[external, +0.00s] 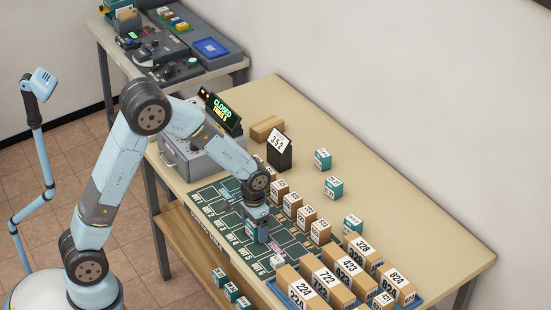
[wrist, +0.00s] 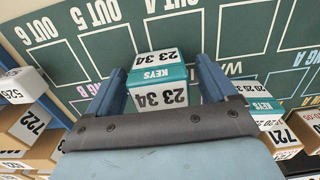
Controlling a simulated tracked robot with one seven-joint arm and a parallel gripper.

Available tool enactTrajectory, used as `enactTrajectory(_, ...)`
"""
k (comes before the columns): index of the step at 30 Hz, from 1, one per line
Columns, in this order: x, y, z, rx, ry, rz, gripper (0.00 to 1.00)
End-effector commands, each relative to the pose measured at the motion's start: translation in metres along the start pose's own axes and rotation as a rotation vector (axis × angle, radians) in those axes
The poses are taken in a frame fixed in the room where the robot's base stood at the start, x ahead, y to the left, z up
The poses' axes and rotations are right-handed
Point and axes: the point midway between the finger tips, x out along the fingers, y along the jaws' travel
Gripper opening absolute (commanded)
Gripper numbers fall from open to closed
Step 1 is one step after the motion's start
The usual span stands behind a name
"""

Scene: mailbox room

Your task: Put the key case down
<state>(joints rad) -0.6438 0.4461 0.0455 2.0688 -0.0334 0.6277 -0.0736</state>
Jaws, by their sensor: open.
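The key case (wrist: 158,72), a teal and white box marked "KEYS" and "23 34", is between the fingers of my gripper (wrist: 160,82) in the wrist view. The fingers are open, one on each side of it. It appears to be upright on the green mat (wrist: 110,48), which has white outlined slots with labels such as "OUT 5" and "OUT 6". In the external view my gripper (external: 257,226) is low over the mat (external: 215,203), and the key case is mostly hidden by it.
A row of small brown parcels (external: 293,205) stands just right of my gripper. A small white box (external: 277,261) sits nearby on the mat. Larger numbered parcels (external: 325,283) fill a blue tray at the front. Other teal cases (external: 333,187) stand behind. The table's right side (external: 430,245) is clear.

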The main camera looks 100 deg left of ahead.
Motion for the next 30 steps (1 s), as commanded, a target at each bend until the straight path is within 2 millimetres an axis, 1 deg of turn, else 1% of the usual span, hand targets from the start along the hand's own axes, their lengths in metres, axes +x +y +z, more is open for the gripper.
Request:
enactTrajectory(4,-0.006,0.000,0.000,0.000,0.001,0.000,0.85)
enactTrajectory(8,-0.023,0.000,-0.001,0.000,0.004,0.000,0.85)
enactTrajectory(18,-0.088,0.001,-0.001,0.001,0.004,0.000,0.85)
enactTrajectory(21,-0.102,0.000,0.000,0.000,0.002,0.000,0.85)
enactTrajectory(25,-0.115,0.000,-0.001,0.000,0.002,0.000,0.85)
enactTrajectory(30,-0.122,0.000,0.000,0.000,0.000,0.000,0.85)
